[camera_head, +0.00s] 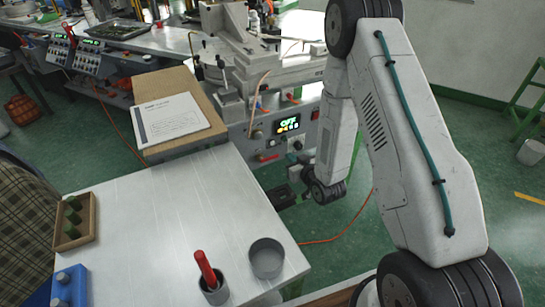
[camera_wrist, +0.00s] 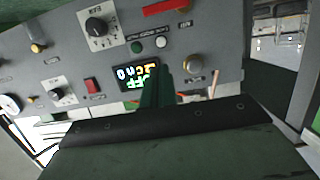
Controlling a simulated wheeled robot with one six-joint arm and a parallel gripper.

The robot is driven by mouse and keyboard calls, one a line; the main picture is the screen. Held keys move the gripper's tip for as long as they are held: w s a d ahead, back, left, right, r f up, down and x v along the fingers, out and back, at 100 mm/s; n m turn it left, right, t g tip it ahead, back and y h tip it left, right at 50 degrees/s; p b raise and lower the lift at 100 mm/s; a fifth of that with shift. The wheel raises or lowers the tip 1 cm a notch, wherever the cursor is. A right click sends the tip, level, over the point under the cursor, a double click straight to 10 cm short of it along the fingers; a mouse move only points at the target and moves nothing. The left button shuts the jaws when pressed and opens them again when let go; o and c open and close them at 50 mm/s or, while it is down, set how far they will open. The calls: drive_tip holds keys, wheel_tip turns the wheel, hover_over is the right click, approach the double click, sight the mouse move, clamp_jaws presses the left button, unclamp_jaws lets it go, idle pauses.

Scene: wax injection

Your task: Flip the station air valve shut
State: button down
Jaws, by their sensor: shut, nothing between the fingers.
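The station's control panel (camera_wrist: 215,45) fills the upper part of the wrist view and appears upside down there. A red lever handle (camera_wrist: 166,6), which looks like the air valve, lies roughly lengthwise along the panel at the top edge, partly cut off by the frame. In the head view the red handle (camera_head: 268,157) shows low on the panel front, left of my arm. My gripper (camera_wrist: 157,80) has its green fingers shut together, empty, in front of the lit display. The fingertips appear apart from the red handle. In the head view the fingers are hard to make out.
Beside the display (camera_wrist: 137,77) are a black knob (camera_wrist: 96,26), a second knob (camera_wrist: 56,94), a metal knob (camera_wrist: 194,64) and round buttons. A white table (camera_head: 170,215) stands in front of the station, with a grey cup (camera_head: 266,258) and a red-handled tool (camera_head: 206,270).

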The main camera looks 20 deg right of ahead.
drive_tip(key=shift+w, duration=0.1)
drive_tip(key=x, duration=1)
drive_tip(key=shift+a+f, duration=0.15)
drive_tip(key=shift+f, duration=0.05)
wheel_tip(320, 180, down, 3)
drive_tip(key=shift+r, duration=0.25)
drive_tip(key=shift+f, duration=0.55)
